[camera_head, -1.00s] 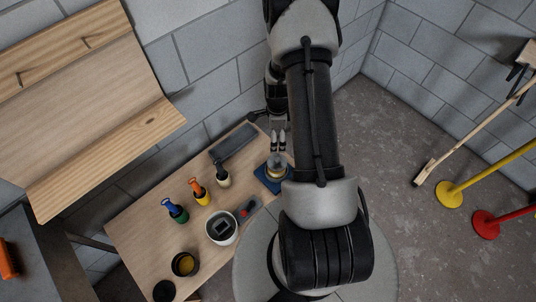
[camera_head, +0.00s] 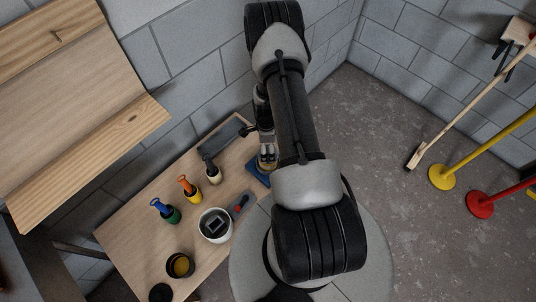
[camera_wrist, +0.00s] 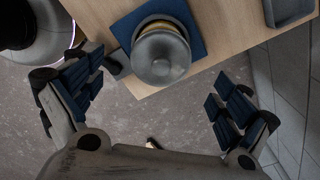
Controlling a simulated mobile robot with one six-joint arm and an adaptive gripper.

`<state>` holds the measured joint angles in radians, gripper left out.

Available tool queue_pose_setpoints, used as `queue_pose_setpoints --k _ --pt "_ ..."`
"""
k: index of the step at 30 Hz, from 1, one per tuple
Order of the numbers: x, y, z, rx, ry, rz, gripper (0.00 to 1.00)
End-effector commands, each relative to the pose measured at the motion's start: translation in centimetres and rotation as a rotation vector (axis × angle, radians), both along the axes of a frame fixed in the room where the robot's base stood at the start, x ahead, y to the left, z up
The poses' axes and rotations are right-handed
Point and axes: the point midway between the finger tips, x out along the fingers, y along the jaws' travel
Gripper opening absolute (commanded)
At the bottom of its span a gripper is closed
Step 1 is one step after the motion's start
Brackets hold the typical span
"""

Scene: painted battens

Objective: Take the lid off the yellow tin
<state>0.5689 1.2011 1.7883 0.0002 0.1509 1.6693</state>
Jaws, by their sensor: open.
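A round tin with a grey domed lid and a yellowish band below it (camera_wrist: 162,58) stands on a blue mat (camera_wrist: 196,42) near the table edge. The lid has a small knob on top and sits on the tin. In the head view my gripper (camera_head: 267,151) is over the tin and largely covers it; the blue mat (camera_head: 256,173) shows beside it. In the wrist view my gripper (camera_wrist: 155,82) is open and empty, with its blue-padded fingers apart on either side, lower in the picture than the lid. I see no contact with the lid.
On the table (camera_head: 130,235) stand several small pots with brushes, a white bucket (camera_head: 215,238), an open dark tin with yellow inside (camera_head: 180,265) and a grey tray (camera_head: 222,135). A red-and-grey tool (camera_head: 240,205) lies near the mat. A block wall (camera_head: 200,90) rises behind.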

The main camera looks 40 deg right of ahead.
Motion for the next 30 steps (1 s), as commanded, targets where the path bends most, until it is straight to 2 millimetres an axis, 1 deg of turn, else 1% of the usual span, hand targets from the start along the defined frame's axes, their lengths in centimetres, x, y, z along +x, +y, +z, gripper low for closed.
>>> queue_pose_setpoints --k 6,9,11,17,30 --pt "0.3 0.0 -3.5 0.002 0.002 0.000 0.95" --pt "0.3 0.0 -4.6 0.001 0.002 0.000 0.95" --pt "0.3 0.0 -4.8 0.001 0.002 0.000 0.95" --pt "0.3 0.0 -4.7 0.001 0.001 0.000 0.95" --pt "0.3 0.0 -4.7 0.001 0.001 0.000 0.65"
